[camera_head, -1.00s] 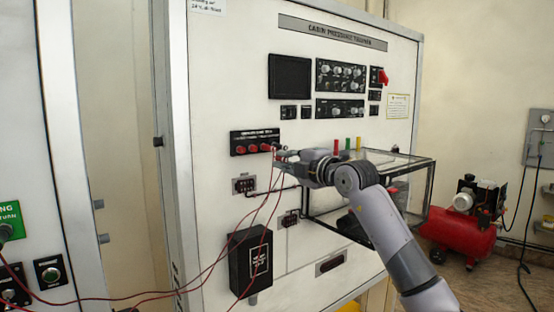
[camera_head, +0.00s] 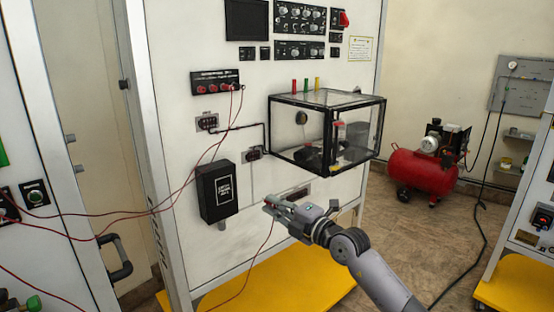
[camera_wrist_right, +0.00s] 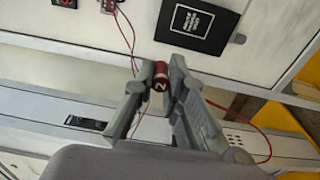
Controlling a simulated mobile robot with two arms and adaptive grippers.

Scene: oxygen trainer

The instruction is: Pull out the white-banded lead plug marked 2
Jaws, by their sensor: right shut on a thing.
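My right gripper (camera_head: 272,206) is shut on a red lead plug. In the right wrist view, the plug (camera_wrist_right: 160,70) sits between the two fingertips (camera_wrist_right: 160,85), and a white band with a 2 on it faces the camera. A red lead hangs from the gripper in the head view. The plug is clear of the dark jack panel (camera_head: 217,82), which is up and to the left of the gripper. Several red plugs or sockets still show on that panel, with red leads running down from its right end. My left gripper is not in view.
A clear black-framed box (camera_head: 325,130) juts out from the trainer panel above the gripper. A black box (camera_head: 216,191) is mounted to the gripper's left. A yellow base plate (camera_head: 290,280) lies below. A red compressor (camera_head: 420,172) stands on the floor at the right.

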